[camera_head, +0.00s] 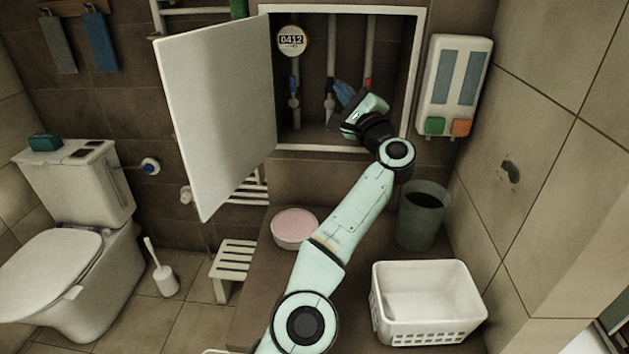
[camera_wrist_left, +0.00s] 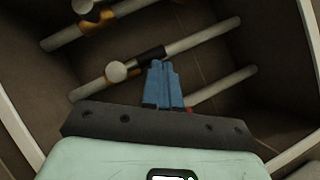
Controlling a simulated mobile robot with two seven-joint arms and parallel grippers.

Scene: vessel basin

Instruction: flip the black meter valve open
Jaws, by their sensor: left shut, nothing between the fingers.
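A dark handle-like part (camera_wrist_left: 150,54) lies along the middle pipe in the left wrist view, beside a round white knob (camera_wrist_left: 116,70). The middle pipe (camera_head: 331,60) stands inside the open wall cabinet, right of the round meter (camera_head: 292,41) reading 0412. My left gripper (camera_head: 340,89) is inside the cabinet, its blue fingers shut and empty. In the left wrist view the fingertips (camera_wrist_left: 160,64) overlap the dark part's edge; I cannot tell whether they touch. My right gripper is not in view.
The cabinet door (camera_head: 218,115) hangs open on the left. The cabinet frame (camera_head: 411,75) edges the opening on the right, close to my wrist. A dispenser (camera_head: 455,85) hangs on the wall beyond it. A bin (camera_head: 421,222), a white basket (camera_head: 428,300) and a basin (camera_head: 294,228) stand below.

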